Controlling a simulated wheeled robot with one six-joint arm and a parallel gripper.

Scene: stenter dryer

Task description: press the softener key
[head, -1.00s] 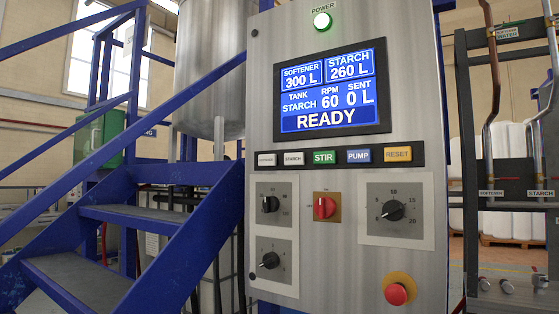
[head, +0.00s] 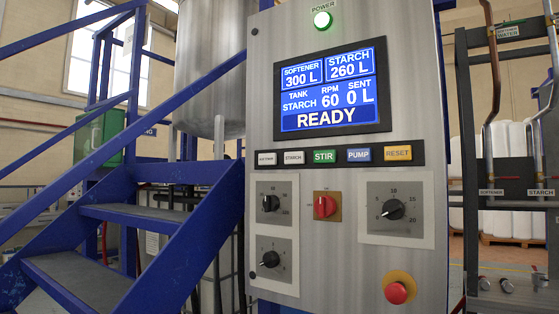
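The softener key (head: 266,158) is the small white key at the left end of the black key row, on the steel control panel (head: 345,255). Its lettering is too small to read clearly. To its right are the white STARCH key (head: 294,157), the green STIR key (head: 324,156), the blue PUMP key (head: 359,155) and the yellow RESET key (head: 398,153). The screen (head: 329,93) above reads SOFTENER 300 L, STARCH 260 L, TANK STARCH, RPM 60, SENT 0 L and READY. My gripper is not in view.
Below the keys are a red rotary switch (head: 325,206), black dials (head: 393,209) and a red mushroom button (head: 396,293). A green POWER lamp (head: 322,20) is lit above. Blue stairs (head: 110,215) stand at the left, and a pipe rack (head: 510,130) at the right.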

